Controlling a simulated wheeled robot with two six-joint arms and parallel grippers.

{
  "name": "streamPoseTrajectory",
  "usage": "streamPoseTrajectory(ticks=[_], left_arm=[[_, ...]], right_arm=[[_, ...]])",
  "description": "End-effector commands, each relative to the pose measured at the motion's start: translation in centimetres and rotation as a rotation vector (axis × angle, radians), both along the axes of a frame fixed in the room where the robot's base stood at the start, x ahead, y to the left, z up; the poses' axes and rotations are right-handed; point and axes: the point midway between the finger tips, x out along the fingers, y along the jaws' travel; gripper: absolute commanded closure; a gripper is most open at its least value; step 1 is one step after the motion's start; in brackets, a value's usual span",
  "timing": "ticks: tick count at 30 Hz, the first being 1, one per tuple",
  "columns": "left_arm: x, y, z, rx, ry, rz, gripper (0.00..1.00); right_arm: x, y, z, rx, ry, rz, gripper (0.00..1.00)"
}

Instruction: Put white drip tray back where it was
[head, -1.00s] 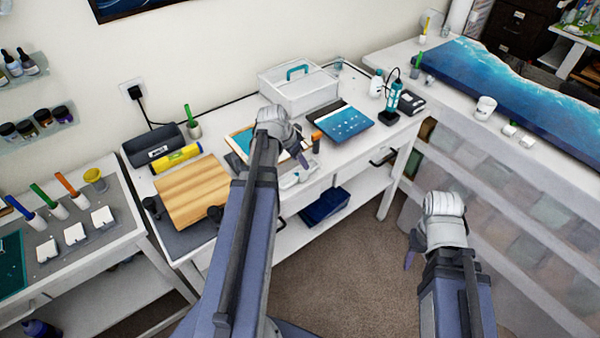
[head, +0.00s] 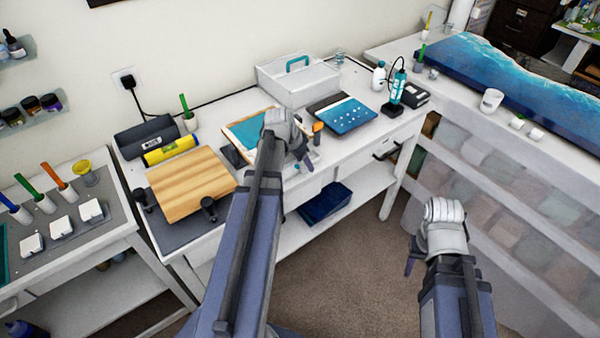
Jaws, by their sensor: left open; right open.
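My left gripper (head: 303,155) is over the front edge of the white workbench (head: 345,150), with its fingers pointing down. It is open. A small whitish piece (head: 291,169) shows on the bench beside it, mostly hidden behind my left arm. It may be the white drip tray, but I cannot tell for sure. I see nothing held between the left fingers. My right gripper (head: 411,262) is open and empty. It hangs over the carpet, in front of the clear drawers and away from the bench.
On the bench are a wooden board (head: 190,183), a framed teal panel (head: 243,132), a blue panel (head: 345,115), an orange-capped bottle (head: 318,132) and a white case (head: 298,85). A teal lamp-like device (head: 396,90) stands at right. Open carpet (head: 350,270) lies in front.

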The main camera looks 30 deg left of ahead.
Motion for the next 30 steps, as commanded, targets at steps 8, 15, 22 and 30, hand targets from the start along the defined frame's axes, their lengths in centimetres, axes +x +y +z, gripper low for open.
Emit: streamPoseTrajectory(ticks=[8,15,22,30], left_arm=[[0.08,-0.04,-0.1,0.0,0.0,0.0,0.5],[0.07,-0.03,-0.11,0.0,0.0,0.0,0.77],[0.06,-0.02,-0.11,0.0,0.0,0.0,1.0],[0.08,-0.03,-0.12,0.0,0.0,0.0,1.0]], right_arm=[[0.0,0.0,-0.11,0.0,0.0,0.0,0.5],[0.0,0.0,-0.11,0.0,0.0,0.0,0.5],[0.0,0.0,-0.11,0.0,0.0,0.0,0.5],[0.0,0.0,-0.12,0.0,0.0,0.0,0.5]])
